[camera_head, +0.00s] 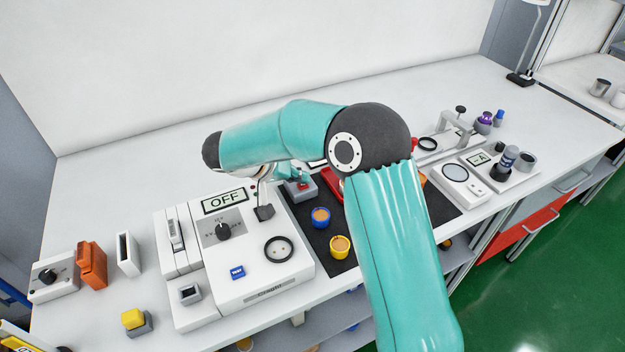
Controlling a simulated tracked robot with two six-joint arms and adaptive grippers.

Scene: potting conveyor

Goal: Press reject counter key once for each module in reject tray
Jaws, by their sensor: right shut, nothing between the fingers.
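My right arm reaches in from the lower right, and its elbow and forearm block the middle of the view. My right gripper (302,181) shows only in part beneath the forearm; it is shut and empty. It is just over a small grey box with a red key (300,191), and I cannot tell whether it touches the key. A red tray (331,180) shows beside the box; the arm hides most of it and its contents. A blue round module (320,217) and a yellow one (340,246) sit on the dark mat (322,245). My left gripper is not in view.
A white console (235,275) with an OFF display and black knob stands left of the mat. An orange block (92,264) and a yellow-topped key box (137,321) lie farther left. A clamp fixture (452,133) and a lens panel (470,185) stand right. The rear bench is clear.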

